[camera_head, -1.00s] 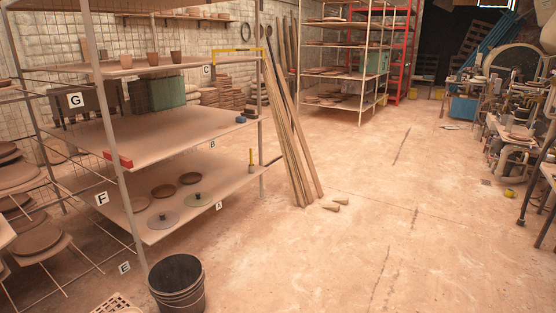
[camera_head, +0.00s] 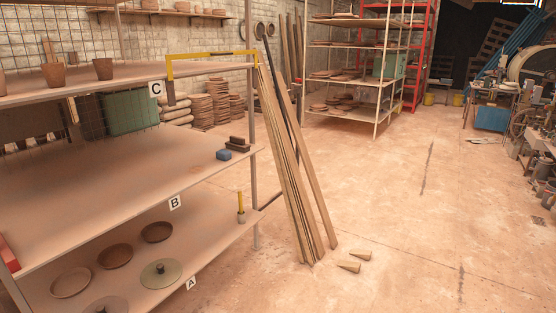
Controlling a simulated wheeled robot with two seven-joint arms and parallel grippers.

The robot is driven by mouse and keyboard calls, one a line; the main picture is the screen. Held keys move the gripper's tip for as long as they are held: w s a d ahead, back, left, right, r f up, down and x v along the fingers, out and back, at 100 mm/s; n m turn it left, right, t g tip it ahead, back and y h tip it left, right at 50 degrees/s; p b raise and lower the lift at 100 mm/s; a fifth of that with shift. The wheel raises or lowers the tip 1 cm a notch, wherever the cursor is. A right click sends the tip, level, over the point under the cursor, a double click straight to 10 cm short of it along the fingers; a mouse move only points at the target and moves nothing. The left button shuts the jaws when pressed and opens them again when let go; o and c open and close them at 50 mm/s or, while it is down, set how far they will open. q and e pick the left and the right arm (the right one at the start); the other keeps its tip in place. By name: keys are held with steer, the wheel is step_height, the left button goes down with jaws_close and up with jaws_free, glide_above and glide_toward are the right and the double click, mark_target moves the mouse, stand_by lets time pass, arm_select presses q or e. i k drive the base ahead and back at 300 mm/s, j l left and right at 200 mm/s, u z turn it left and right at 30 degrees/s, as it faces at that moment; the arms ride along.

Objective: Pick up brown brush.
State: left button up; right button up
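A dark brown brush-like block (camera_head: 237,144) lies at the far right end of the middle shelf, labelled B (camera_head: 174,203). It looks like a lighter brown lower part with a darker upper part, but it is too small to tell for certain. Neither of my grippers shows in the head view.
Wooden planks (camera_head: 290,170) lean against the right end of the shelf rack, near the brown block. A yellow-handled tool (camera_head: 240,205) stands on shelf A below, beside several plates. A metal post (camera_head: 252,130) rises at the rack's right end. The floor (camera_head: 400,220) to the right is mostly clear.

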mark_target(237, 144)
steer(key=i, duration=0.7)
steer(key=i+u, duration=0.15)
steer(key=i, duration=0.6)
steer(key=i+l, duration=0.2)
steer(key=i, duration=0.5)
steer(key=j+u, duration=0.05)
